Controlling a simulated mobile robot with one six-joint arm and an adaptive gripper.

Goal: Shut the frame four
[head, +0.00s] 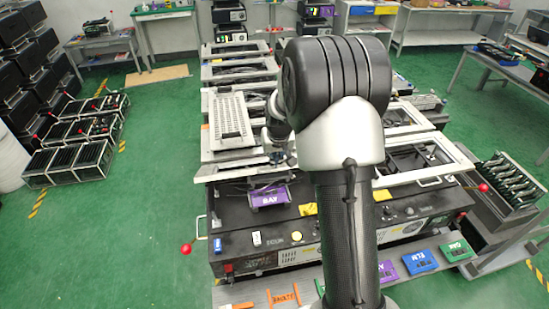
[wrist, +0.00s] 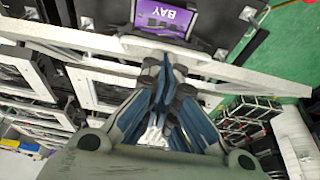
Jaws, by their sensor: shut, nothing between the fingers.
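Several light grey rectangular frames lie over black units in a row down the bench. No number shows on them, so I cannot tell which is frame four. The nearest frame (head: 440,171) spans the front black unit, and my arm hides its middle. My gripper (head: 279,158) is at the left part of this frame, close to its bar. In the wrist view my gripper (wrist: 167,72) is shut and empty, with its fingertips in front of a pale frame bar (wrist: 95,42). I cannot tell whether they touch it.
Red-ball levers (head: 186,249) stick out at the front unit's sides. A purple BAY box (head: 268,195) sits near the gripper and shows in the wrist view (wrist: 165,19). A white panel (head: 230,118) lies further back. Green floor (head: 130,220) is open at left.

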